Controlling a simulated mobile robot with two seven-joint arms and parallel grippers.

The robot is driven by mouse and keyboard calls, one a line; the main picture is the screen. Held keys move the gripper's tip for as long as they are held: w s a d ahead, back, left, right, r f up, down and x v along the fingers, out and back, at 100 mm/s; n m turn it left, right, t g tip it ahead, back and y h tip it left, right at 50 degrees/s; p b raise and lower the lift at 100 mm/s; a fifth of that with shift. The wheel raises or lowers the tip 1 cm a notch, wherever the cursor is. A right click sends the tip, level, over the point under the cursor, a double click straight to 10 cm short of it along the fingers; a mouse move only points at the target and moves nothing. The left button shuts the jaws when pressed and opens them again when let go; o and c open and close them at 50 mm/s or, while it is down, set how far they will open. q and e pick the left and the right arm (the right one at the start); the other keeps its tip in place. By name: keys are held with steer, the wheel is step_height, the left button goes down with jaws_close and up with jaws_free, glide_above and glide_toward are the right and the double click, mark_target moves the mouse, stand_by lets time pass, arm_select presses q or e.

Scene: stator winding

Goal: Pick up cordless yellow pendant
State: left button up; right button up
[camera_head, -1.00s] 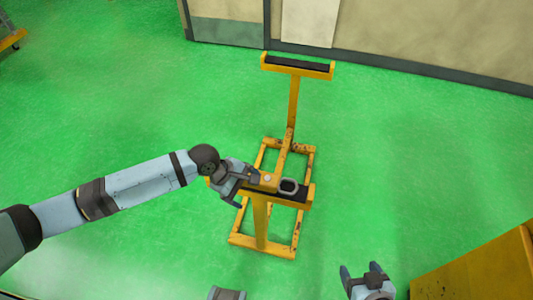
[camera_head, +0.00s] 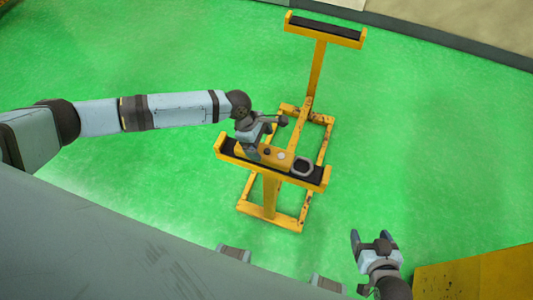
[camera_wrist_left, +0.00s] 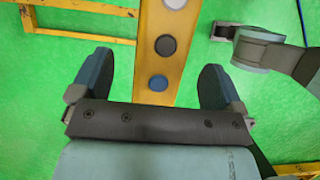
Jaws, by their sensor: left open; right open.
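The yellow pendant (camera_head: 270,154) lies on the black pad of the stand's near crossbar. In the left wrist view the pendant (camera_wrist_left: 155,40) is a yellow bar with a white, a black and a blue button in a row. My left gripper (camera_head: 267,137) is open above the pendant. Its two fingers (camera_wrist_left: 155,82) stand on either side of the bar in the left wrist view, with green gaps between each finger and the bar. The gripper hides part of the pendant in the head view. My right gripper (camera_head: 373,240) is open and empty at the lower right.
The yellow stand (camera_head: 328,182) has a second, taller padded crossbar (camera_head: 325,34) behind. A yellow box-like object (camera_head: 475,275) fills the lower right corner. Green floor (camera_head: 430,140) around the stand is clear.

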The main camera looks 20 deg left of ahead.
mark_target(265, 151)
arm_select(q)
steer(key=x, duration=0.5)
steer(key=shift+s+d+f, duration=0.1)
steer(key=shift+s, duration=0.1)
steer(key=c, duration=1.3)
